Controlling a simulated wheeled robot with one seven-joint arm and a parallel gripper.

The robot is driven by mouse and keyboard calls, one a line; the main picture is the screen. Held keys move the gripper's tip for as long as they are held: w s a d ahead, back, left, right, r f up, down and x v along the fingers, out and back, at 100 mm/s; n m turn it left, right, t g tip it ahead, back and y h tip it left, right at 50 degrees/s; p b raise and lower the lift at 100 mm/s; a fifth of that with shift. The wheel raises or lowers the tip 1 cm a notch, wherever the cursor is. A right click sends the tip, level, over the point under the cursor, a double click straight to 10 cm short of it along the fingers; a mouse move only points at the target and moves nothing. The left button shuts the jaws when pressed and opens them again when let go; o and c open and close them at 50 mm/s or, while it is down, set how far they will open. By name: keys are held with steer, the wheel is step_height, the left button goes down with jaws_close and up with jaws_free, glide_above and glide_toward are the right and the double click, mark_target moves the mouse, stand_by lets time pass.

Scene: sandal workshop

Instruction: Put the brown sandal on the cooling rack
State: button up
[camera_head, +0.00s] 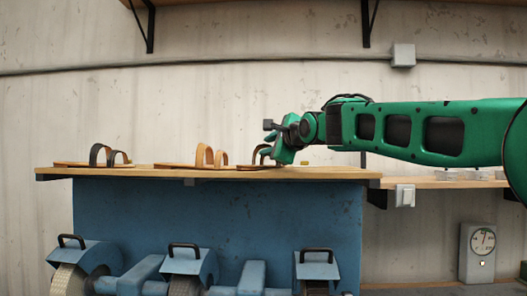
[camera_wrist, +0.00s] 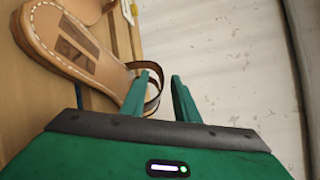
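The brown sandal (camera_head: 257,163) lies at the right of a row of sandals on the wooden bench top, partly hidden by my gripper (camera_head: 274,150). In the wrist view the sandal (camera_wrist: 75,45) shows a tan sole with pale stitching and a dark patch. Its brown strap (camera_wrist: 157,88) arches between the two fingers of my gripper (camera_wrist: 163,75). The fingers stand apart, with a gap between the strap and the right finger. I cannot make out a cooling rack clearly in either view.
A sandal with black straps (camera_head: 98,157) and one with tan straps (camera_head: 204,157) lie to the left on the bench top (camera_head: 330,173). Blue machinery (camera_head: 185,262) stands below. A lower wooden shelf (camera_head: 430,183) with small pale items is at the right. A concrete wall is behind.

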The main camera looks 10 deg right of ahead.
steer(key=v, duration=1.1)
steer(key=shift+s+d+r, duration=0.1)
steer(key=shift+s, duration=0.3)
steer(key=shift+s, duration=0.1)
